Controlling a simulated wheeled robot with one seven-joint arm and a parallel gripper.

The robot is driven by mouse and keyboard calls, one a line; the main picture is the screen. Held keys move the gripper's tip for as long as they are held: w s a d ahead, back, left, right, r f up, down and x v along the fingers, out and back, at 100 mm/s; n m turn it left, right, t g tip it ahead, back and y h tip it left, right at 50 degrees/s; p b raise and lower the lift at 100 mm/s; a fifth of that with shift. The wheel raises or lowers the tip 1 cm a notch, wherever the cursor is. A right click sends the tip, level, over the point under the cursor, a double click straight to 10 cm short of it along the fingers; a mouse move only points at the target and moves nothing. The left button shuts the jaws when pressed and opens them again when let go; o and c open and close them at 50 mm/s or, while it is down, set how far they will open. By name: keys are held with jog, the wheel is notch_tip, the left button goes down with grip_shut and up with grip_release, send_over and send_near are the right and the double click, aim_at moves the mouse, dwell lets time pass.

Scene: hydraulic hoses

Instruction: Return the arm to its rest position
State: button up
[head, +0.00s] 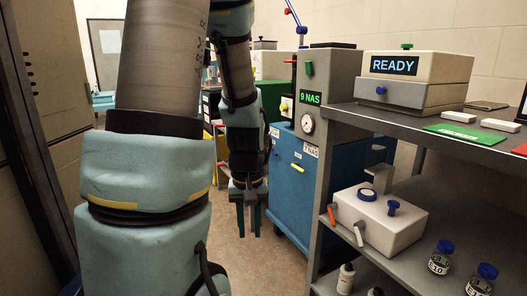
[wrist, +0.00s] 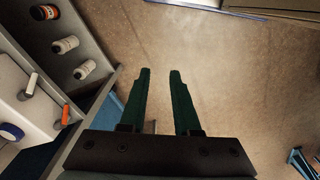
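My gripper (head: 249,219) hangs pointing down in the head view, in front of the blue cabinet (head: 290,185) and left of the grey shelf unit. The wrist view shows its two dark green fingers (wrist: 159,85) apart, with bare floor between them. Nothing is held. My arm is bent, with its large links filling the left and middle of the head view.
The shelf unit (head: 390,118) stands close on the right, holding a READY box (head: 415,75), a white device (head: 380,218) and labelled bottles (head: 441,257).

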jog(key=a+r+p, duration=0.1)
jog(key=r+p, duration=1)
jog(key=r, duration=0.2)
jog(key=s+a+r+m+t+p, duration=0.1)
jog(key=a+r+p, duration=0.1)
jog(key=r+p, duration=1)
jog(key=shift+a+r, duration=0.25)
jog(key=shift+r, duration=0.5)
dwell(0.3)
